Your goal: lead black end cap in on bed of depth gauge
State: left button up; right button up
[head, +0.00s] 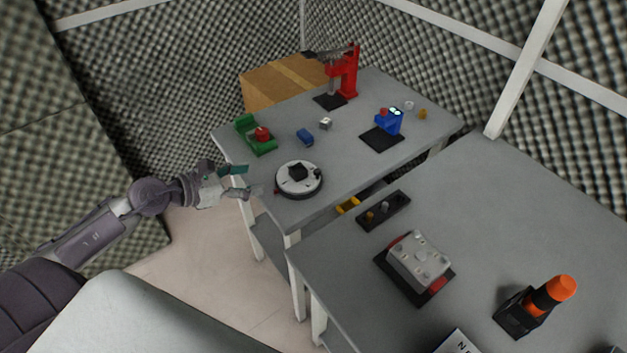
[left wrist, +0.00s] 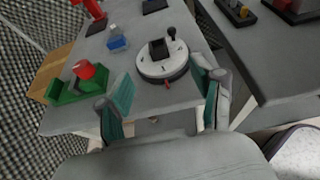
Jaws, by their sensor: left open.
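A black block (head: 298,171), which looks like the black end cap, sits on a round white turntable (head: 287,184) at the near end of the far table. The block also shows in the left wrist view (left wrist: 158,49). A blue device with small lit displays (head: 391,122), which looks like the depth gauge, stands farther back on a black base plate (head: 377,141). Its bed looks empty. My left gripper (head: 252,180) is open and empty at the table's left edge, left of the turntable. In the left wrist view the turntable lies ahead, between the fingers. My right gripper is out of view.
A green fixture with a red part (head: 255,141) and a blue block (head: 305,137) stand on the far table. A red press (head: 347,72) is at the back. A black dark knob (head: 318,173) rises from the turntable. The near table (head: 480,200) holds several other devices.

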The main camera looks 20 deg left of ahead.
aim_at(293, 171)
pick_arm(q)
jog(key=x, duration=0.3)
jog(key=shift+w+a+f+p, duration=0.1)
jog(key=shift+w+a+p, duration=0.15)
jog(key=shift+w+p, duration=0.05)
jog(key=x, duration=0.4)
jog(key=shift+s+d+p, duration=0.1)
jog(key=shift+d+p, duration=0.05)
jog(key=shift+p, duration=0.15)
jog(key=shift+x, duration=0.9)
jog(key=x, duration=0.2)
jog(key=p+x, duration=0.1)
jog(key=x, duration=0.1)
jog(key=shift+w+d+f, duration=0.1)
jog(key=shift+w+f, duration=0.1)
jog(key=shift+f, duration=0.25)
jog(key=c, duration=1.1)
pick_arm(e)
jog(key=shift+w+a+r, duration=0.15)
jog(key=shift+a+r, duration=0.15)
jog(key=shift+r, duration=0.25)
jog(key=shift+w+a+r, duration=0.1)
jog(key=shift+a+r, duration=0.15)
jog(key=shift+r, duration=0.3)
pick_arm(q)
jog(key=shift+r, duration=0.1)
